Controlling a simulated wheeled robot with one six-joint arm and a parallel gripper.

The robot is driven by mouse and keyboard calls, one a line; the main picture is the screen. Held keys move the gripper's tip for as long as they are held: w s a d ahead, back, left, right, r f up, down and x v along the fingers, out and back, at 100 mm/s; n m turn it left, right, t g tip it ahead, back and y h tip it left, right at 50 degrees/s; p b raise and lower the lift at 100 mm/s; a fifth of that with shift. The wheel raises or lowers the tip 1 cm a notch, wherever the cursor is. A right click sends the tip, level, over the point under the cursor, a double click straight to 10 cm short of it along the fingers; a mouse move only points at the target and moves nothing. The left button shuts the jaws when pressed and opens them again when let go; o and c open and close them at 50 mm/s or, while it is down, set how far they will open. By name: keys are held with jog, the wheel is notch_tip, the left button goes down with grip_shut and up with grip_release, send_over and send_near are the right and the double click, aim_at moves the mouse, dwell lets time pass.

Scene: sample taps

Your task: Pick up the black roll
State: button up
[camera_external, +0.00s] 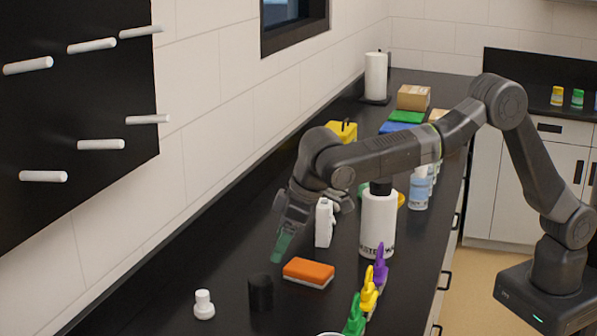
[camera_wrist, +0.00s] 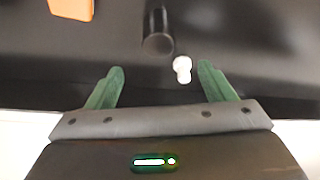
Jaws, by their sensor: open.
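The black roll (camera_external: 261,292) is a short dark cylinder standing on the black counter, between the orange sponge and the white piece. In the wrist view the black roll (camera_wrist: 158,38) shows at the top centre, beyond the fingertips. My gripper (camera_external: 284,245) hangs over the counter, behind and above the roll in the external view. Its green fingers (camera_wrist: 160,80) are spread apart with nothing between them.
An orange sponge (camera_external: 308,273) lies right of the roll; a white piece (camera_external: 204,305) stands left of it. A white spray bottle (camera_external: 324,222), a large white bottle (camera_external: 378,225) and coloured clips (camera_external: 369,288) stand to the right. The wall lies left.

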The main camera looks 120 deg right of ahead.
aim_at(264, 279)
jog(key=p+x, duration=0.1)
jog(key=x, duration=0.7)
jog(key=shift+p+x, duration=1.15)
jog(key=shift+x, duration=1.6)
jog(key=shift+s+d, duration=0.1)
jog(key=shift+s, duration=0.05)
jog(key=c, duration=1.1)
